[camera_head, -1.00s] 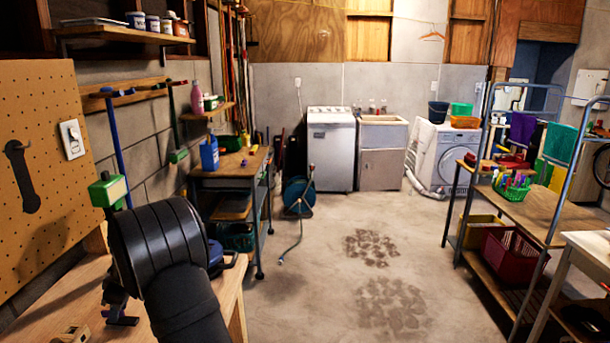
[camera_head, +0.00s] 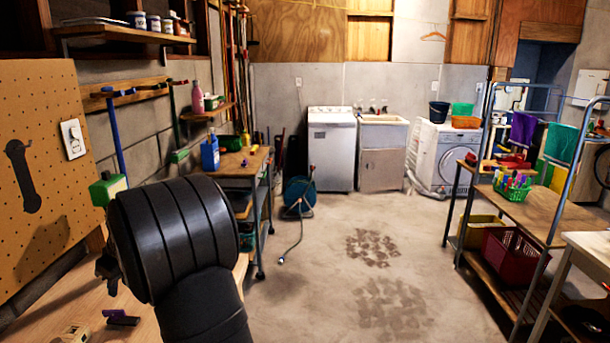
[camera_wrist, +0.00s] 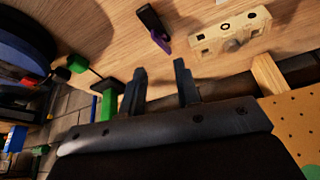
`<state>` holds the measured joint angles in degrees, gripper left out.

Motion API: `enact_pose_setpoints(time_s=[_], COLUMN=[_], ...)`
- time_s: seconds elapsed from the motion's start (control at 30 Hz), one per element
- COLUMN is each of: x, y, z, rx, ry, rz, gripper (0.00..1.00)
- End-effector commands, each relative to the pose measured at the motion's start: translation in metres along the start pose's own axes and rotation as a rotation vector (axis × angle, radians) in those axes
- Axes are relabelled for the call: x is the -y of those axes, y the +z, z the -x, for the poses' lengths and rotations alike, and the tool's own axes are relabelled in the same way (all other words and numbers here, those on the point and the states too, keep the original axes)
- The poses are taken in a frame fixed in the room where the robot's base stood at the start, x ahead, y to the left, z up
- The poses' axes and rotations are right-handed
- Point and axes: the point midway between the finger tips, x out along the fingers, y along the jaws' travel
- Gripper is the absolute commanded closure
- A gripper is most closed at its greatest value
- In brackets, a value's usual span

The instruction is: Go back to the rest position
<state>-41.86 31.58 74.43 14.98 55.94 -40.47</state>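My gripper (camera_wrist: 162,74) shows in the wrist view with its two dark fingers apart and nothing between them. It is over the wooden workbench (camera_wrist: 110,22). In the head view my black arm hides most of it, and only a small dark part shows at the arm's left side. A dark item with a purple part (camera_wrist: 155,28) and a pale wooden block with round marks (camera_wrist: 230,33) lie on the bench beyond the fingertips. In the head view they are the dark and purple item (camera_head: 120,318) and the block (camera_head: 72,335) at lower left.
A pegboard (camera_head: 50,150) stands at the left, near a green-headed tool (camera_head: 108,189). A wall shelf (camera_head: 125,37) hangs above. A metal-legged cart (camera_head: 240,183) stands beyond my arm. The concrete floor (camera_head: 330,270) in the middle is open. A rack (camera_head: 545,212) stands right.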

Motion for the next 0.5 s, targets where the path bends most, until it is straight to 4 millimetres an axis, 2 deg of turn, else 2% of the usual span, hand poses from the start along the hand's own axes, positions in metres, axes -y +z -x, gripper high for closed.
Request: enact_pose_setpoints(time_s=[0.03, 0.3, 0.5], x=[-0.001, -0.001, -0.013], y=[-0.001, 0.0, -0.001], z=[0.012, 0.066, 0.06], rx=[-0.003, -0.002, 0.014], ry=[0.002, 0.002, -0.051], rz=[0.0, 0.0, 0.118], gripper=[0.7, 0.7, 0.7])
